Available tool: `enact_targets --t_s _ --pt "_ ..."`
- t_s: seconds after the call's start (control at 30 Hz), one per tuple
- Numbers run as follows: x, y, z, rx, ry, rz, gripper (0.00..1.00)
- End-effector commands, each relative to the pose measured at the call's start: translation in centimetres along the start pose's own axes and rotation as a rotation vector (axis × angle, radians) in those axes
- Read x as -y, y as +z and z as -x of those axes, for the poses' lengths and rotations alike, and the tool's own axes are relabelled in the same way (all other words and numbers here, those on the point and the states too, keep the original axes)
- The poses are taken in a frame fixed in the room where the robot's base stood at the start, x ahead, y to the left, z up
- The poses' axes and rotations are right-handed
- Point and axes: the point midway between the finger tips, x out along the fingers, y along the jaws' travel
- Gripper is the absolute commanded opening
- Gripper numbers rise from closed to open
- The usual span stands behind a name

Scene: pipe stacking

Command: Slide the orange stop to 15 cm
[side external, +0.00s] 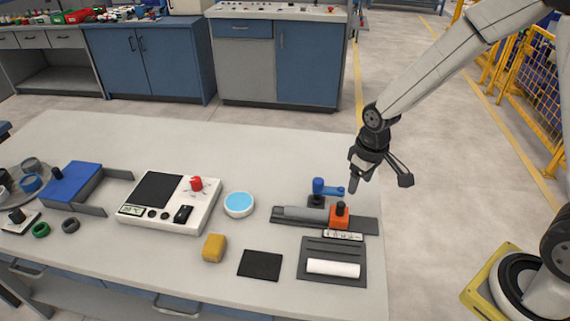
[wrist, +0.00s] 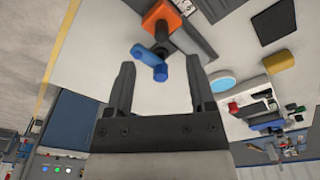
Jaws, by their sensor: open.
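The orange stop (side external: 339,217) with a black knob on top sits on a dark grey rail (side external: 368,225) toward the right end of the table. It also shows at the top of the wrist view (wrist: 160,17). A grey cylinder (side external: 303,213) lies on the rail to the left of the stop. A blue lever (side external: 322,187) stands behind the rail, and in the wrist view (wrist: 152,57) it lies between the stop and my gripper. My gripper (side external: 375,182) is open and empty, above and behind the stop, touching nothing. A small label with markings (side external: 343,235), too small to read, is in front of the stop.
A dark tray (side external: 318,246) with a white roll (side external: 333,268) is in front of the rail. A black pad (side external: 260,265), yellow block (side external: 214,248), blue-topped round dish (side external: 238,204) and white control box (side external: 168,216) with a red knob are to the left. The table's back is clear.

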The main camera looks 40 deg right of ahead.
Motion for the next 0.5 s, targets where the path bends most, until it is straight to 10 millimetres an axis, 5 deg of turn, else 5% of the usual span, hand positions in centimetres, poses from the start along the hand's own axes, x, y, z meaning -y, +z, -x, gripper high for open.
enact_targets --t_s 0.2,0.5 --pt "-0.1 -2.7 -2.9 0.057 -0.008 0.047 0.7" --pt "-0.2 -3.8 -4.4 0.083 -0.013 0.071 0.7"
